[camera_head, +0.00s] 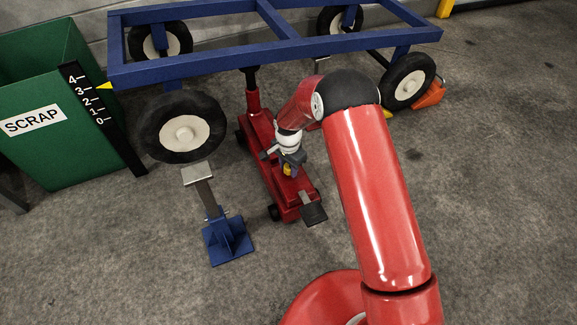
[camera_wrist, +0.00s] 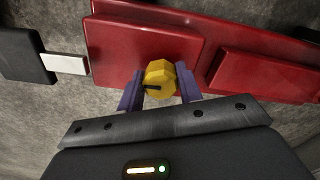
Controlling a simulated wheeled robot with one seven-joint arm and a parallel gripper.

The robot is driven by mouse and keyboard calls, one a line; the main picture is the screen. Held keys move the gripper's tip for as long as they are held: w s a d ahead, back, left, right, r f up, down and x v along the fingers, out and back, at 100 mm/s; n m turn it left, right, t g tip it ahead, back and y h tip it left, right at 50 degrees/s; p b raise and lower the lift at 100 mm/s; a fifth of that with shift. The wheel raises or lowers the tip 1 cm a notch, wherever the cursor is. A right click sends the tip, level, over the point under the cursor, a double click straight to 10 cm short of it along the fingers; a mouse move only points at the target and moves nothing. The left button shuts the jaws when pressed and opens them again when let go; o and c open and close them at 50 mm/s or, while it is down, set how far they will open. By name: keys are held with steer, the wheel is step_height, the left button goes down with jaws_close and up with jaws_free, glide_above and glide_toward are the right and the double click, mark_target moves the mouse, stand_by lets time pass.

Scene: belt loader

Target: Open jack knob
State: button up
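The jack (camera_head: 262,150) is a long red body on the floor under the blue frame. Its yellow knob (camera_head: 288,170) is partly hidden by my gripper in the head view. In the wrist view the knob (camera_wrist: 160,79) is faceted, with a dark mark pointing left. My gripper (camera_wrist: 160,84) has one purple finger on each side of the knob, very close to it. Whether the fingers press on the knob or leave a thin gap cannot be told. In the head view my gripper (camera_head: 290,160) reaches down onto the near part of the jack.
A blue wheeled frame (camera_head: 200,64) stands over the jack's far end. A blue-based stand (camera_head: 227,240) is left of the jack. A green scrap bin (camera_head: 45,150) and a black numbered scale (camera_head: 105,122) are further left. An orange chock (camera_head: 430,95) sits by the right wheel.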

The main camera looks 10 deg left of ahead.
steer(key=c, duration=0.4)
steer(key=shift+c, duration=0.2)
steer(key=shift+n, duration=0.4)
steer(key=n+b, duration=0.1)
steer(key=n, duration=0.2)
steer(key=shift+d, duration=0.1)
steer(key=n, duration=0.4)
steer(key=shift+b, duration=0.35)
steer(key=n, duration=0.5)
steer(key=shift+d+n, duration=0.15)
steer(key=shift+n, duration=2.45)
steer(key=shift+w, duration=0.1)
steer(key=o, duration=1)
